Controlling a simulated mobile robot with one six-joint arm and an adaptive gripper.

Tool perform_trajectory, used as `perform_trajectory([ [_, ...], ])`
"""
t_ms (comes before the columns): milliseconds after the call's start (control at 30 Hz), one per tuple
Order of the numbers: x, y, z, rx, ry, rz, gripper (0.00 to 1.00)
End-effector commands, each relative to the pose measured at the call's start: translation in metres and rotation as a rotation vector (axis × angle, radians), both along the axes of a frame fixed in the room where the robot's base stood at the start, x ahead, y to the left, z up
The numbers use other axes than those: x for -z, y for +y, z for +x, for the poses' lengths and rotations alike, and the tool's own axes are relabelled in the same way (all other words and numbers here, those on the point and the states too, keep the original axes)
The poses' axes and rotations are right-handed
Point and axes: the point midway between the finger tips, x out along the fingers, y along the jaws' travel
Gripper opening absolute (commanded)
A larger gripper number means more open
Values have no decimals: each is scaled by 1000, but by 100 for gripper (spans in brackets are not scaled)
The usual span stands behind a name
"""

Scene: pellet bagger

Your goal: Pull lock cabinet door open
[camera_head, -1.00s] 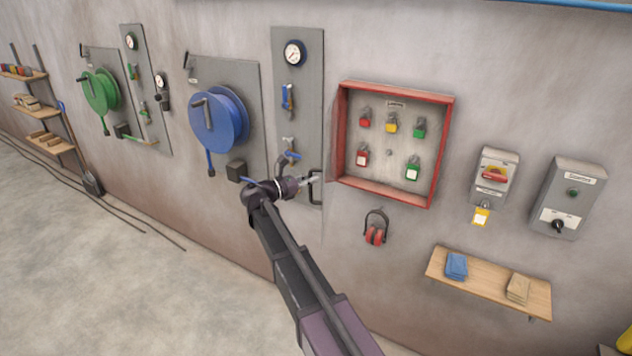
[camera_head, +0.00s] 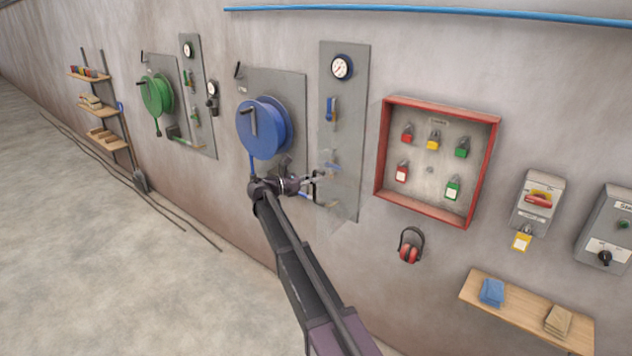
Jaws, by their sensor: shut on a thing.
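The lock cabinet (camera_head: 378,160) is a shallow red-framed box on the wall with several red, yellow and green padlocks inside. Its clear door (camera_head: 350,205) is hard to make out; it stands swung out to the left of the box, in front of the grey gauge panel. A dark handle (camera_head: 315,186) is at the door's free edge. My gripper (camera_head: 308,181) reaches in from below and is shut on this handle. The exact finger contact is small in the picture.
A blue hose reel (camera_head: 264,128) and the gauge panel (camera_head: 341,120) are behind and beside my gripper. Ear defenders (camera_head: 410,246) hang below the cabinet. A wooden shelf (camera_head: 525,312), a switch box (camera_head: 538,201) and a control box (camera_head: 608,230) are to the right. The floor at left is mostly clear.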

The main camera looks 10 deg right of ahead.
Motion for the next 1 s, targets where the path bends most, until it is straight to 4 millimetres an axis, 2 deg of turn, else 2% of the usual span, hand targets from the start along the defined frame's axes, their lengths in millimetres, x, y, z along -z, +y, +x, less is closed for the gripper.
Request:
perform_trajectory([
  [267,1,-5,0,7,1,2,0],
  [300,1,-6,0,7,1,2,21],
  [400,0,-7,0,8,1,2,51],
  [433,0,-7,0,8,0,1,54],
  [800,0,-7,0,8,0,1,54],
  [1000,0,0,-2,8,0,1,54],
])
